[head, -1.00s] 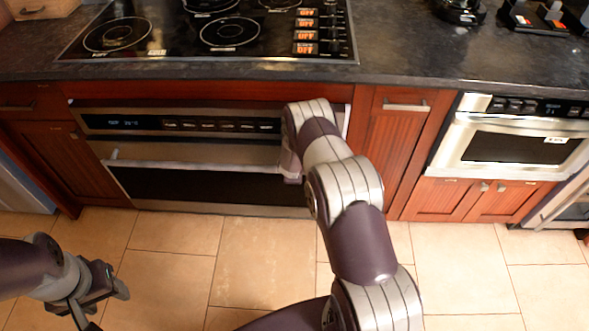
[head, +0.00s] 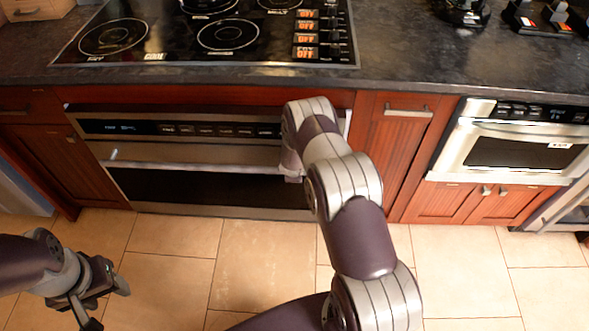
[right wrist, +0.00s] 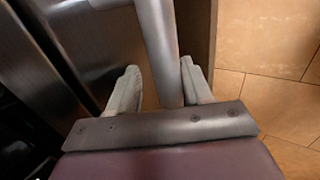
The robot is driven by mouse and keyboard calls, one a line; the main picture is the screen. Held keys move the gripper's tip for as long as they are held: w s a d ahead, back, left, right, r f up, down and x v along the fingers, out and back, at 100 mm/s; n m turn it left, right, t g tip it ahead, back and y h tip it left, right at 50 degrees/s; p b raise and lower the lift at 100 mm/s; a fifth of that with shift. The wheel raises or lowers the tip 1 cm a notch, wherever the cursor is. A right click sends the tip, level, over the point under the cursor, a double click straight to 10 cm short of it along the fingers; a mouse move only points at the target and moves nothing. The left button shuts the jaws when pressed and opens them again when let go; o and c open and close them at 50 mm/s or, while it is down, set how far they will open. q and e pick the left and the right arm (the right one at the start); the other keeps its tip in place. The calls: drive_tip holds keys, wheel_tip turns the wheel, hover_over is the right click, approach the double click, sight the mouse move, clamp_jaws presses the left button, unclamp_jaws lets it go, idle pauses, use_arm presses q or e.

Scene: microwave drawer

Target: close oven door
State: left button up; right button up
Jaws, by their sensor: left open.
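The oven (head: 180,127) is a wide built-in unit under the cooktop, with a control strip above its door (head: 190,188). The door looks upright and nearly flush; I cannot tell whether a small gap is left. Its bar handle (head: 200,166) runs across the door's upper part. My right arm reaches to the handle's right end and hides its own gripper in the head view. In the right wrist view the right gripper's fingers (right wrist: 160,90) stand on both sides of a metal bar (right wrist: 157,40), with a gap on the left. My left gripper (head: 106,302) is open and empty above the floor at lower left.
The dark countertop (head: 400,60) with the cooktop (head: 165,30) overhangs the oven. Wooden cabinets (head: 390,150) flank it. A silver microwave (head: 520,150) is built in at right. The tiled floor (head: 175,235) in front is clear.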

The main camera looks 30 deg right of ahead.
drive_tip(key=shift+s+a+r, duration=0.1)
drive_tip(key=shift+r, duration=0.15)
drive_tip(key=p+v, duration=0.2)
drive_tip(key=v, duration=1)
drive_tip(key=shift+s+a+r, duration=0.15)
drive_tip(key=shift+s+r, duration=0.05)
